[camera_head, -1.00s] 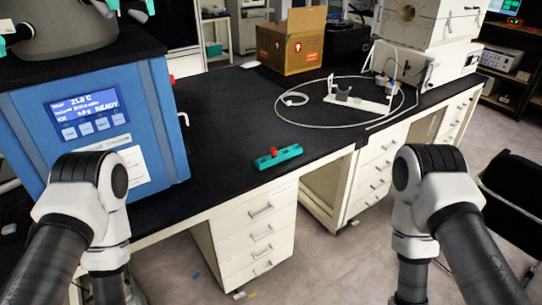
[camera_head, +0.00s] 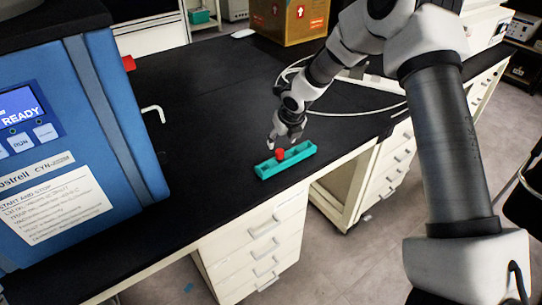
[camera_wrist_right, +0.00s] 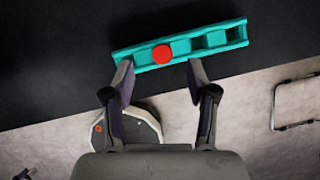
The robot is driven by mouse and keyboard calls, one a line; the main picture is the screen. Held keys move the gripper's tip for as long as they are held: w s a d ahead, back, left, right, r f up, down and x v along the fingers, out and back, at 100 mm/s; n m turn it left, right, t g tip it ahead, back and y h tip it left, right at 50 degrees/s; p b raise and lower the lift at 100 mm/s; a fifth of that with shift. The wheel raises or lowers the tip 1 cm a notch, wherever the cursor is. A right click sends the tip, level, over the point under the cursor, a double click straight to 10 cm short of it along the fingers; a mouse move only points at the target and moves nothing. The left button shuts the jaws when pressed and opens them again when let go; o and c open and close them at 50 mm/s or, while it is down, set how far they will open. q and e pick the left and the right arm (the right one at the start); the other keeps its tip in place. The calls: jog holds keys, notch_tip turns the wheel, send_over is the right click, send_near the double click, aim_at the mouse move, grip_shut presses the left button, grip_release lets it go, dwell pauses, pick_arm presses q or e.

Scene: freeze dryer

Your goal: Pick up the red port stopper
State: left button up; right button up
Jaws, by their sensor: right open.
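The red port stopper (camera_head: 280,154) stands in a teal rack (camera_head: 300,154) near the front edge of the black bench. In the right wrist view the stopper (camera_wrist_right: 162,54) shows as a red disc in the rack (camera_wrist_right: 237,33), left of the rack's middle. My right gripper (camera_head: 274,143) is just above and beside the stopper in the head view. In the right wrist view its two fingers (camera_wrist_right: 160,78) are spread apart, with the stopper ahead between their lines and nothing held. Whether a finger touches the rack is unclear. My left gripper is not in view.
A blue freeze dryer (camera_head: 85,140) with a bent white handle stands on the left of the bench. A white cable loop (camera_head: 350,113) lies behind my right arm. A cardboard box (camera_head: 290,20) stands at the back. The bench between dryer and rack is clear.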

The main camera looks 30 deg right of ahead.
aim_at(280, 151)
jog(key=x, duration=0.7)
jog(key=shift+s+d+f, duration=0.15)
jog(key=shift+s, duration=0.25)
jog(key=c, duration=1)
